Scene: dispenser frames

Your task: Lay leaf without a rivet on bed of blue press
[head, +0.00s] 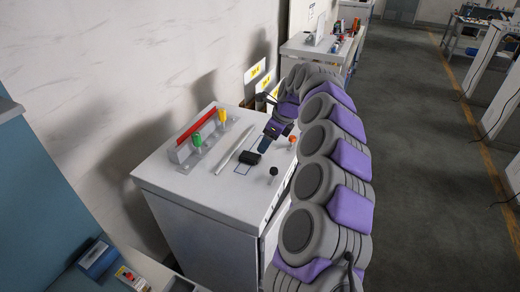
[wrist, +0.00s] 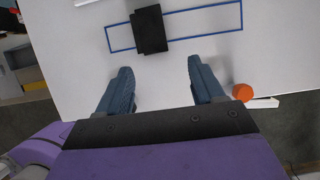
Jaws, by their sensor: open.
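My gripper (wrist: 158,78) is open and empty over the white cabinet top. In the wrist view its two blue-grey fingers point toward a black block (wrist: 150,30), apart from it. The block lies across a blue outlined rectangle (wrist: 205,10) on the surface. In the head view the gripper (head: 268,143) is just up and right of the same black block (head: 250,158). I cannot tell whether this block is a leaf or part of a press. No rivet is discernible, and no blue press is clearly identifiable.
The white cabinet (head: 165,187) carries a red bar (head: 197,131), green (head: 196,139) and yellow (head: 222,115) knobs, a pale rod (head: 235,148), a black knob (head: 273,171) and an orange knob (wrist: 243,92). A blue box (head: 97,259) is lower left.

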